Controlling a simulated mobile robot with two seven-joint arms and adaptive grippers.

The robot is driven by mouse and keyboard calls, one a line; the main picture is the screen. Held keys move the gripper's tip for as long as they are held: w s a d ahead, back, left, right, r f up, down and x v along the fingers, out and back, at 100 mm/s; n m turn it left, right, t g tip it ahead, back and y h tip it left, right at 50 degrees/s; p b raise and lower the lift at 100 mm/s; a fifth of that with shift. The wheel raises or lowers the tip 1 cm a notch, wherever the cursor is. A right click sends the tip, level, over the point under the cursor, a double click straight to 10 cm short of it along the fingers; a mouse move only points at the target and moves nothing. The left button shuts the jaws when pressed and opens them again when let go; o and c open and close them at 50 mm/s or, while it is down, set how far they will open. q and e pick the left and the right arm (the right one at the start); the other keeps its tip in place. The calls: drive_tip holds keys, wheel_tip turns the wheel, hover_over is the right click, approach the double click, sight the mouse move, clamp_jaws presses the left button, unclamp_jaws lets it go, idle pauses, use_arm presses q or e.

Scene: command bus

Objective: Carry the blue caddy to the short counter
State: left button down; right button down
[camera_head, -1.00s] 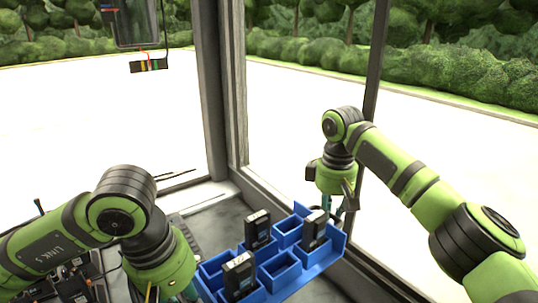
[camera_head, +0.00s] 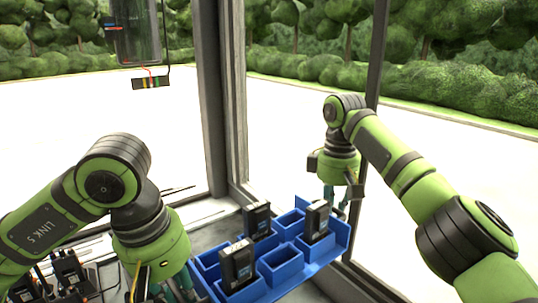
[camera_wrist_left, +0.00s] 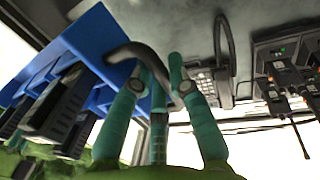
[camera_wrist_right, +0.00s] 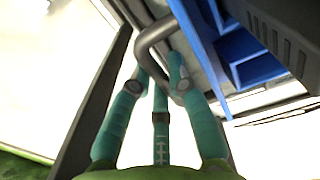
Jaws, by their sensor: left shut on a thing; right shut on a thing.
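The blue caddy (camera_head: 338,240) has several compartments and holds 3 dark battery-like blocks in the head view. Its blue wall also shows in the left wrist view (camera_wrist_left: 100,38) and the right wrist view (camera_wrist_right: 208,60). My left gripper (camera_wrist_left: 160,75) is shut on a dark curved handle (camera_wrist_left: 128,50) at one end of the caddy. My right gripper (camera_wrist_right: 160,72) is shut on the grey handle (camera_wrist_right: 150,38) at the other end. In the head view the left fingers are partly hidden by the arm. I cannot tell which surface is the short counter.
Radios on chargers (camera_head: 68,268) stand at the lower left, and also show in the left wrist view (camera_wrist_left: 285,85). A window post (camera_head: 220,100) rises behind the caddy. A box with coloured wires (camera_head: 150,83) hangs at the upper left. A grey surface (camera_head: 208,235) lies behind the caddy.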

use_arm(q)
drive_tip(key=shift+r, duration=0.55)
use_arm(e)
drive_tip(key=shift+r, duration=0.55)
use_arm(q)
drive_tip(key=shift+f, duration=0.1)
use_arm(e)
drive_tip(key=shift+f, duration=0.15)
